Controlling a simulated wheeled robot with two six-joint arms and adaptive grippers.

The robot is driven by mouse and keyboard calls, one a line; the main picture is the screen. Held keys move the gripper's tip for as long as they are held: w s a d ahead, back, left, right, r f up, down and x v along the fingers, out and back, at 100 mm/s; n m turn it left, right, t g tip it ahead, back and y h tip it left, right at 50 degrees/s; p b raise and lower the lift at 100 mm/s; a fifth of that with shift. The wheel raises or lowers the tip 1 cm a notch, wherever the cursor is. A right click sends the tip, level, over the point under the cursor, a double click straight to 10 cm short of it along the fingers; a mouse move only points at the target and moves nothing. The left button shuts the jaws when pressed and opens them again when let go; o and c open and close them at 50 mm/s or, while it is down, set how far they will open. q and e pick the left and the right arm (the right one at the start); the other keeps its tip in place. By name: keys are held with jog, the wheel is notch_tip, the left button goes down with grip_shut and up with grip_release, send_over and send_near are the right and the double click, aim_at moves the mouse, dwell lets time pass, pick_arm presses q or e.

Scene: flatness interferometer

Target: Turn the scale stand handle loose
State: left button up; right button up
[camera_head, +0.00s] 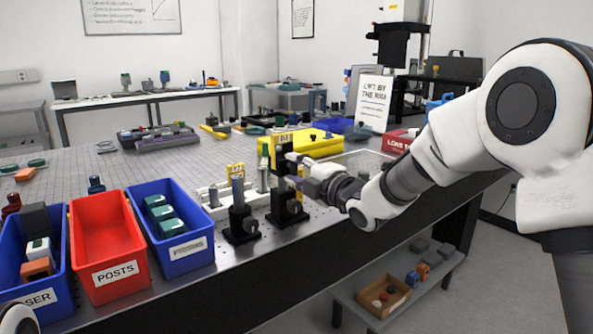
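Two black stands with square bases stand at the front edge of the grey optical table (80,172). The nearer black stand (241,222) carries a yellow-labelled upright. The farther black stand (284,202) is just to its right, and I cannot tell which one is the scale stand. My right gripper (297,168) reaches in from the right to the upper part of the farther stand. Its fingers are small and partly merge with the stand, so contact and finger opening are unclear. No handle can be made out. My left gripper is out of view.
A blue bin (13,250), a red bin marked POSTS (122,275) and another blue bin (190,262) line the front left. A yellow block (312,146) lies behind the stands. A white sign (373,103) stands farther back. The table's middle left is clear.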

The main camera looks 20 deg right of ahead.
jog(key=shift+o, duration=1.1)
jog(key=v, duration=1.2)
